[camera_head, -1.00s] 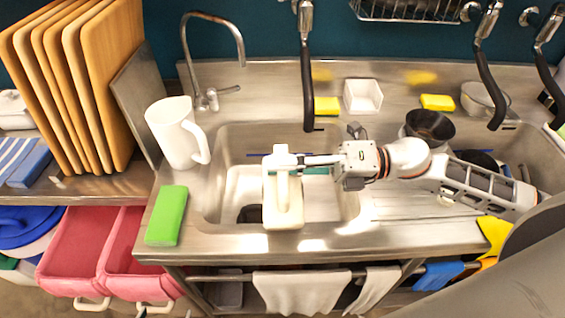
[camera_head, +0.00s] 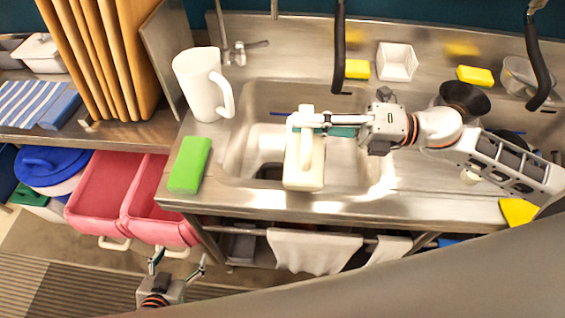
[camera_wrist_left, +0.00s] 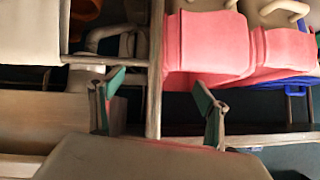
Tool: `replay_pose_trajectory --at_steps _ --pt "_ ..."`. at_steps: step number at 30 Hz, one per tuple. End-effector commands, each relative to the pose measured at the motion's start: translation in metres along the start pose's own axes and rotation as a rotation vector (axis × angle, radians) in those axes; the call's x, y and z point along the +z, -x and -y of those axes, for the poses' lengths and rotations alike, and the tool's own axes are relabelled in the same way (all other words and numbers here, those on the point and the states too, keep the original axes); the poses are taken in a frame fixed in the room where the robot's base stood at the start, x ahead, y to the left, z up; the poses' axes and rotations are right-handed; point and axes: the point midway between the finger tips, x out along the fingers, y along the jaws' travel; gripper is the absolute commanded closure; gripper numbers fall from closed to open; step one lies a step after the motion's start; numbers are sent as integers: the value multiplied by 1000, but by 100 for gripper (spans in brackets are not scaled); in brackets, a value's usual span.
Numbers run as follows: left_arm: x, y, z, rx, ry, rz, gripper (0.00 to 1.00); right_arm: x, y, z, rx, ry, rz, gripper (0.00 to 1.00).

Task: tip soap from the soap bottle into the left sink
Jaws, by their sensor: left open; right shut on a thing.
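The cream-white soap bottle (camera_head: 304,172) is over the left sink (camera_head: 237,160), near its front rim. My right gripper (camera_head: 312,124) is shut on the bottle at its handle end. How far the bottle is tilted is hard to tell from above, and no soap stream is visible. A dark spot, likely the drain, shows in the basin just left of the bottle. My left gripper (camera_head: 178,270) is low in front of the counter, open and empty. Its two spread fingers also show in the left wrist view (camera_wrist_left: 158,98).
A white pitcher (camera_head: 202,88) and a green block (camera_head: 190,164) stand left of the sink. A dark bowl (camera_head: 464,98), yellow sponges and a white holder (camera_head: 397,62) are at the back. Pink bins (camera_head: 105,190) are below left. White cloths (camera_head: 312,250) hang in front.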

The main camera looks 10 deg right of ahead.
Motion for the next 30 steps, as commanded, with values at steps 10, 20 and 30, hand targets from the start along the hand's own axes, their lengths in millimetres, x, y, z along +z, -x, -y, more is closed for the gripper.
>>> replay_pose_trajectory --at_steps 10,20,30 --pt "27 -25 -15 14 7 -15 24 6 0 5 6 565 2 100" --pt "41 -41 -34 40 12 -38 24 9 0 12 2 1113 1 100" --pt "41 -42 -33 41 6 -43 24 11 0 10 0 1229 1 100"
